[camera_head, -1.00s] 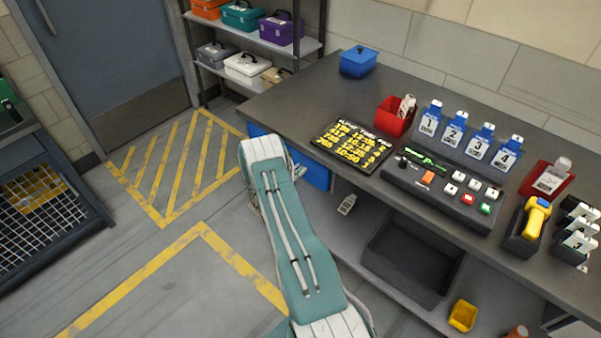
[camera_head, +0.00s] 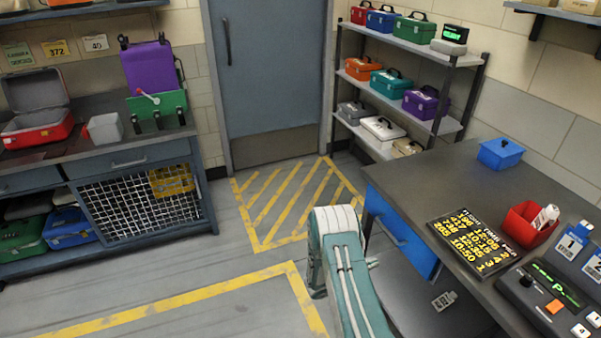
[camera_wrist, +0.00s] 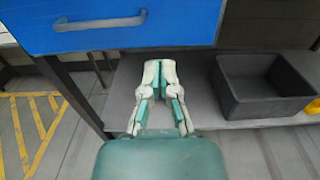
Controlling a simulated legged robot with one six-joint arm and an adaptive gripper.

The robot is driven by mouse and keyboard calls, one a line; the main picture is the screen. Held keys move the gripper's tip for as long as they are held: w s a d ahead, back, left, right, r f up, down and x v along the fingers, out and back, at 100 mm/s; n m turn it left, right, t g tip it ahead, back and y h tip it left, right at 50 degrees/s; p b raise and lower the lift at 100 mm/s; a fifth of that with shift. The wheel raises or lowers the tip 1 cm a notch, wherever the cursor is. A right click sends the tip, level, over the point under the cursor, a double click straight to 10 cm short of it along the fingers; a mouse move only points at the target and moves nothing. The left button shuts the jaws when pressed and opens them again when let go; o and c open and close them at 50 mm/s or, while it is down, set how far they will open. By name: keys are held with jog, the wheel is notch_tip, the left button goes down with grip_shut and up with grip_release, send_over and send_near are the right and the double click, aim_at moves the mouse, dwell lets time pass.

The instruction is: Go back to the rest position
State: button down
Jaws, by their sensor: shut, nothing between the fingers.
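My gripper (camera_wrist: 160,95) shows in the wrist view with its pale fingers together and nothing between them. It is in front of the desk, below the blue drawer (camera_wrist: 125,22) and over the lower shelf (camera_wrist: 205,122). In the head view my arm is folded near the bottom middle, beside the desk (camera_head: 440,185). My gripper's fingertips are hidden behind the arm there.
The blue drawer front (camera_head: 400,235) and desk edge are close to my arm's right. A black bin (camera_wrist: 262,85) sits on the lower shelf. A workbench (camera_head: 100,165) stands at left, a shelf rack (camera_head: 400,42) at back. The floor (camera_head: 200,265) between is clear.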

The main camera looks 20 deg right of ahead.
jog(key=s+a+r+m+g+y, duration=0.1)
jog(key=s+a+r+m+y, duration=0.2)
jog(key=r, duration=0.5)
jog(key=s+a+r+m+g+y, duration=0.15)
jog(key=r+m, duration=0.25)
jog(key=r, duration=0.5)
jog(key=s+a+r+m+g+y, duration=0.2)
jog(key=a+r+m, duration=0.2)
jog(key=r, duration=0.4)
jog(key=s+a+r+m+t+y, duration=0.3)
jog(key=s+a+r, duration=0.4)
jog(key=a, duration=0.3)
jog(key=s+a+r+m+t+y, duration=0.4)
jog(key=s+a+r+t+y, duration=0.2)
jog(key=s+a+r+y, duration=0.1)
jog(key=s+a+y, duration=0.1)
jog(key=s+a, duration=0.1)
jog(key=a, duration=0.1)
jog(key=shift+s+a, duration=0.2)
jog(key=shift+a, duration=0.2)
jog(key=shift+t+y, duration=0.25)
